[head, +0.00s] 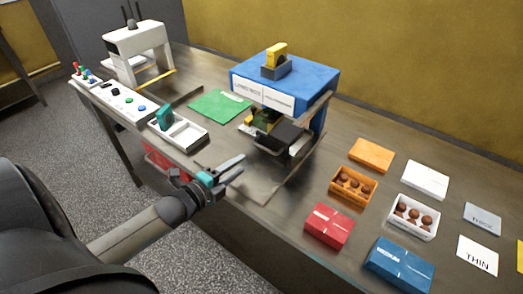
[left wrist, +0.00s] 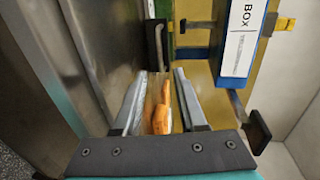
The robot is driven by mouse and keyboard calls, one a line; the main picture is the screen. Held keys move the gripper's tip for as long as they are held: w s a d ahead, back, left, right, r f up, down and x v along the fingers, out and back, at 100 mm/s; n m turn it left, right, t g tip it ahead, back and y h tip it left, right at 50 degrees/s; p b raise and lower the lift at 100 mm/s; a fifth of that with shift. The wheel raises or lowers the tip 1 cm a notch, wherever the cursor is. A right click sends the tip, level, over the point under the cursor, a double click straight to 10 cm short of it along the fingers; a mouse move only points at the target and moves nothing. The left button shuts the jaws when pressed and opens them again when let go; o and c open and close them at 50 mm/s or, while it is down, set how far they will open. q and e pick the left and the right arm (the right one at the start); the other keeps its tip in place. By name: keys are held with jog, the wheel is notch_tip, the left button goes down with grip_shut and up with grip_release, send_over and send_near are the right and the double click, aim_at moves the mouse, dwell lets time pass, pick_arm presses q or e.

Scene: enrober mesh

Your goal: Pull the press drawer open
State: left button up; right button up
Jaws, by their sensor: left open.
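The press is a blue-topped block (head: 285,82) with a white label and a yellow handle on top, standing on the bench. Its dark drawer (head: 280,133) sits low under the blue top, with a bar along its front. My left gripper (head: 240,166) is open in front of and left of the drawer, apart from it in the head view. In the left wrist view the two fingers (left wrist: 160,74) are spread. A dark upright bar (left wrist: 155,45) shows just past the tips, and the labelled blue press (left wrist: 242,42) is at upper right. My right gripper is in neither view.
A green mat (head: 219,105), a white tray (head: 185,135) and a control panel (head: 115,97) lie to the left. Orange, red, white and blue boxes (head: 400,265) crowd the right. An orange thing (left wrist: 161,112) shows between my fingers; I cannot tell its distance.

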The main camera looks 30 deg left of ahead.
pick_arm(q)
jog(key=b+x, duration=0.2)
jog(key=x, duration=0.9)
jog(key=shift+w, duration=0.1)
grip_shut()
dwell(1.3)
